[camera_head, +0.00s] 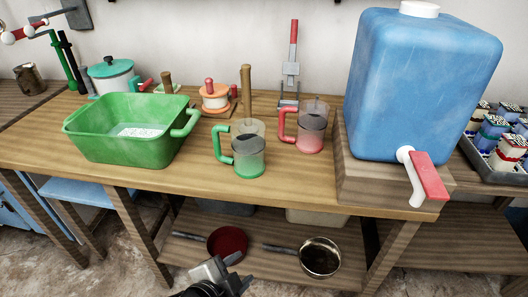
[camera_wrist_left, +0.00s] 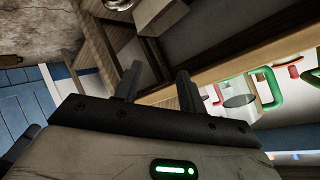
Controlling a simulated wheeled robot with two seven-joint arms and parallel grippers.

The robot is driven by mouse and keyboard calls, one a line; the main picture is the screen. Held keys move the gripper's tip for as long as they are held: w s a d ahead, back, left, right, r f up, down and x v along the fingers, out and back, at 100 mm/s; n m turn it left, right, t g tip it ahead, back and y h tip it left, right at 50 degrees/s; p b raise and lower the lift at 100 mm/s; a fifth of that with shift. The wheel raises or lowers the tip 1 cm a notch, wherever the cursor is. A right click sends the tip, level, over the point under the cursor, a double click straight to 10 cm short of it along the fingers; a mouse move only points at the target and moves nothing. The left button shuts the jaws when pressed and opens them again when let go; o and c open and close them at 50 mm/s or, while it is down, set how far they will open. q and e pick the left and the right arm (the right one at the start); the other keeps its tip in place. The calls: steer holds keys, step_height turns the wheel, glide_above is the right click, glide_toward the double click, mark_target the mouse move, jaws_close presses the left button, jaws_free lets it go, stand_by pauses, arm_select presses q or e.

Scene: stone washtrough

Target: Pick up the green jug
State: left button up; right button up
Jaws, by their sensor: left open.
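The green jug (camera_head: 249,160) stands upright on the wooden table near its front edge. It has a clear body, a green base and a green handle on its left side. A wooden stick rises behind or out of it; I cannot tell which. In the left wrist view the green jug (camera_wrist_left: 267,90) shows turned on its side at the right. My left gripper (camera_head: 238,271) is open and empty, below the table top and in front of the lower shelf, apart from the jug. Its two fingers also show in the left wrist view (camera_wrist_left: 158,84). My right gripper is out of view.
A green basin (camera_head: 120,145) stands left of the jug, a red-handled jug (camera_head: 311,132) close on its right. A blue water tank (camera_head: 420,85) with a red tap sits on a wooden block at right. Pans (camera_head: 320,257) lie on the lower shelf.

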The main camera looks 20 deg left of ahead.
arm_select(q)
steer(key=w+a+r+m+t+y+b, duration=0.25)
steer(key=w+a+m, duration=0.25)
steer(key=m, duration=0.4)
steer(key=m+t+y+b, duration=0.25)
steer(key=m+y, duration=0.25)
steer(key=m, duration=0.8)
glide_toward(216, 143)
steer(key=shift+t, duration=0.3)
steer(key=x, duration=0.3)
steer(key=p+x, duration=0.1)
steer(key=x, duration=0.1)
steer(key=shift+w+f, duration=0.2)
steer(key=shift+f, duration=0.1)
steer(key=shift+x, duration=2.85)
steer(key=shift+a+r, duration=0.1)
steer(key=shift+a, duration=0.05)
jaws_close()
